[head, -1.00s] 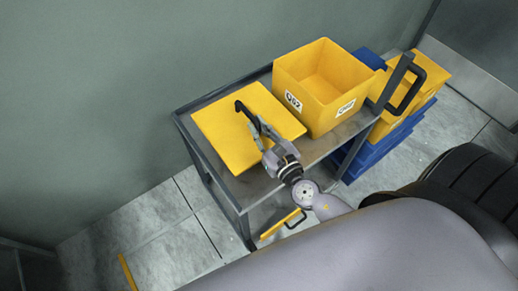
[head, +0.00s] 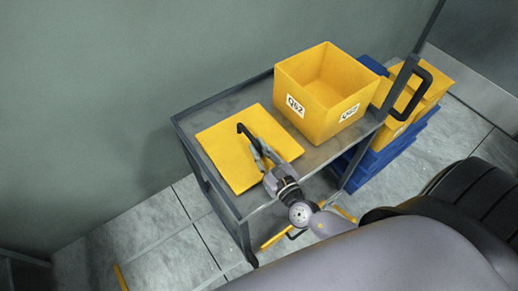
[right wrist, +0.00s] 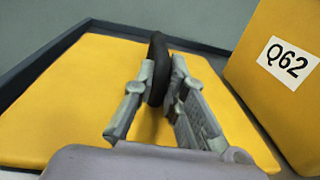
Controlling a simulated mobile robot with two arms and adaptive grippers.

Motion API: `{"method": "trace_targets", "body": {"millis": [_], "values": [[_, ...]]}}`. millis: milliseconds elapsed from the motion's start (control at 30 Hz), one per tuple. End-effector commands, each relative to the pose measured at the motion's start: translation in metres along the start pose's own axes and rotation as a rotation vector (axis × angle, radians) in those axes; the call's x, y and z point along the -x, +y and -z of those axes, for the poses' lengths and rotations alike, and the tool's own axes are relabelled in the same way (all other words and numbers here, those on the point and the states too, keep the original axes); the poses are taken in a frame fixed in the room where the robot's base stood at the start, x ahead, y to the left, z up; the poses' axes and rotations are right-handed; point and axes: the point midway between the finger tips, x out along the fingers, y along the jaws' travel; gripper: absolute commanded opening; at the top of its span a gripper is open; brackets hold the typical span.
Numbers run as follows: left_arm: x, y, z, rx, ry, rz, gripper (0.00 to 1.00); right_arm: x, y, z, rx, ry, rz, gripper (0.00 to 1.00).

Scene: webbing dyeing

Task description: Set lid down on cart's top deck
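The yellow lid (head: 225,153) is flat and square with a black handle (head: 243,130). It is at the left part of the cart's grey top deck (head: 232,100), level and on or very close to the deck. My right gripper (head: 257,146) is over the lid with its fingers on both sides of the handle. In the right wrist view the fingers (right wrist: 163,85) close around the black handle (right wrist: 157,62), and the lid (right wrist: 60,100) spreads below. Contact under the lid is hidden. My left gripper is not in view.
An open yellow box (head: 325,92) marked Q62 stands on the deck right of the lid. The cart's push handle (head: 412,92) is at the right end. Blue and yellow crates (head: 385,150) stack behind it. A wall runs along the far side.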

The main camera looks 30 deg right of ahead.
Motion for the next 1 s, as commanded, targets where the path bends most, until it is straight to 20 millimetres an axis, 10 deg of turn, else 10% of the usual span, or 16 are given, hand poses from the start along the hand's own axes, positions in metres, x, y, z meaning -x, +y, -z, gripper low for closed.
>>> {"method": "trace_targets", "body": {"millis": [667, 1000], "values": [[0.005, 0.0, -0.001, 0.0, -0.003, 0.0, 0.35, 0.001, 0.0, -0.005, 0.001, 0.001, -0.001, 0.32], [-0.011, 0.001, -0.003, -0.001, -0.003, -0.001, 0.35, 0.067, 0.001, 0.001, 0.0, 0.005, -0.003, 0.32]]}}
